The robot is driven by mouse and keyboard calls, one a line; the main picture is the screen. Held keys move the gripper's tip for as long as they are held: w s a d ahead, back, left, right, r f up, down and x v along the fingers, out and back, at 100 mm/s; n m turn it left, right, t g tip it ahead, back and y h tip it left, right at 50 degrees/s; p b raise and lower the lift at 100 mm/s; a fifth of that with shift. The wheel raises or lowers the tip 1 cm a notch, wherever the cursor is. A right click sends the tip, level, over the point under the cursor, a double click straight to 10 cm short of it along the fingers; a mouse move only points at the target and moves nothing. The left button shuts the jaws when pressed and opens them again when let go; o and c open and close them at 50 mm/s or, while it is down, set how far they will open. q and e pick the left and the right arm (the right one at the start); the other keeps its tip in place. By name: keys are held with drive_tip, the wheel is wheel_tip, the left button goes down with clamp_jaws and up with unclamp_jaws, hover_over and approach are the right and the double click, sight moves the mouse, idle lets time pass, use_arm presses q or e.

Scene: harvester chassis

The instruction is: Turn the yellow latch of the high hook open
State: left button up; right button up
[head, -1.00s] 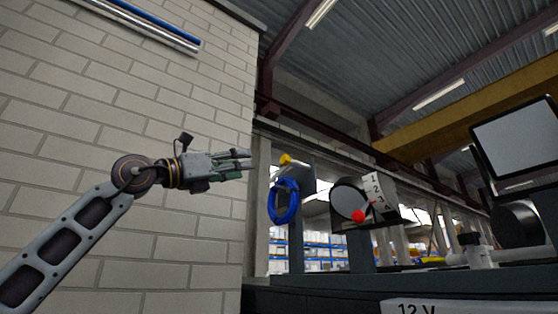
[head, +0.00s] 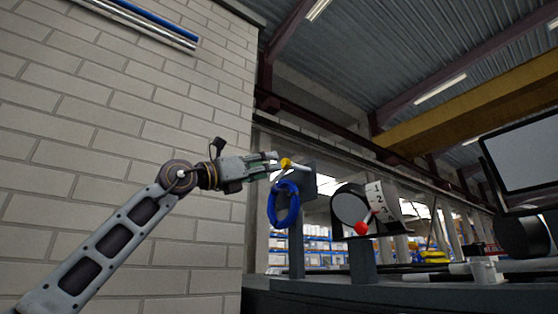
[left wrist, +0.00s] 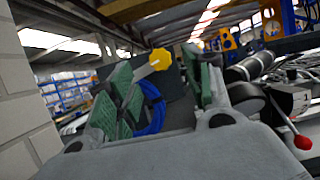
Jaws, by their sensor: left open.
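The yellow latch (head: 287,163) sits at the top of the high hook, whose dark plate (head: 308,182) stands on a grey post. A blue coiled loop (head: 284,206) hangs from the hook, just below the latch. My left gripper (head: 274,163) is open, with its fingertips right beside the latch on its left. In the left wrist view, the latch's lobed yellow knob (left wrist: 160,59) shows between the two green-padded fingers (left wrist: 165,85), with the blue loop (left wrist: 156,108) below it. I cannot tell whether a finger touches the latch. My right gripper is not in view.
A numbered dial with a red-knobbed lever (head: 362,228) stands right of the hook. A monitor (head: 525,155) is at the far right. A brick wall (head: 110,120) runs behind my left arm. The chassis edge (head: 320,295) lies below.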

sight(282, 163)
use_arm(q)
drive_tip(key=shift+p+x, duration=1.05)
drive_tip(key=shift+x, duration=1.25)
drive_tip(key=shift+w+d+r, duration=0.15)
drive_tip(key=shift+w+d, duration=0.05)
drive_tip(key=shift+d, duration=0.15)
drive_tip(key=shift+c, duration=0.2)
clamp_jaws()
